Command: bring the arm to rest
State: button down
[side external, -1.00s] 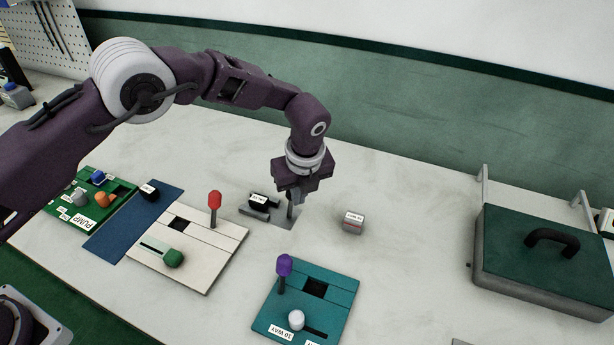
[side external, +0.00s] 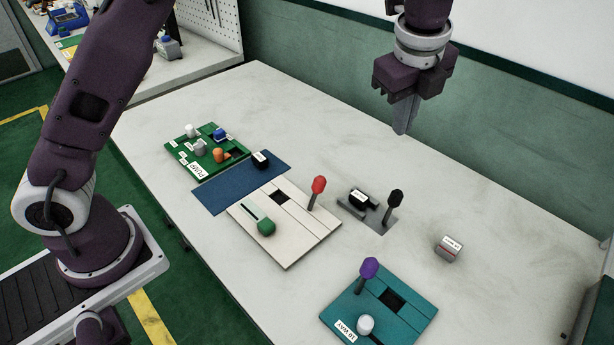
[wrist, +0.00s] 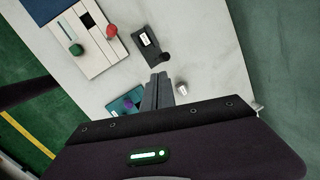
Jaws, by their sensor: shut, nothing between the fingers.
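My gripper (side external: 404,116) hangs in the air above the back of the white table, fingers pointing down, shut and empty. In the wrist view its closed fingers (wrist: 157,90) show over the table, touching nothing. Below it in the side view is a grey plate (side external: 373,224) with a black-knobbed lever (side external: 395,199) and a labelled black block (side external: 359,198). The same black knob (wrist: 165,57) shows in the wrist view.
A white panel (side external: 294,250) has a red-knobbed lever and a green knob. A teal panel (side external: 345,307) has purple and white knobs. A blue mat (side external: 225,192) and a green board (side external: 181,154) lie at left. A small labelled box (side external: 449,248) stands alone at right.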

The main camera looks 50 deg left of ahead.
jog(key=s+a+r+n+t+h, duration=0.1)
jog(key=s+a+r+n, duration=0.45)
jog(key=s, duration=0.25)
jog(key=s+a+r+n, duration=0.5)
jog(key=s+a+n, duration=0.1)
jog(key=s, duration=0.2)
jog(key=s+a+f+n+t, duration=0.1)
jog(key=s+a+f+n, duration=0.1)
jog(key=s+n, duration=0.3)
jog(key=s+a+f+n+t, duration=0.1)
jog(key=s+a+f+n, duration=0.1)
jog(key=s, duration=0.9)
jog(key=f+n, duration=0.1)
jog(key=n, duration=0.1)
jog(key=shift+f+n, duration=0.25)
jog(key=shift+n, duration=0.1)
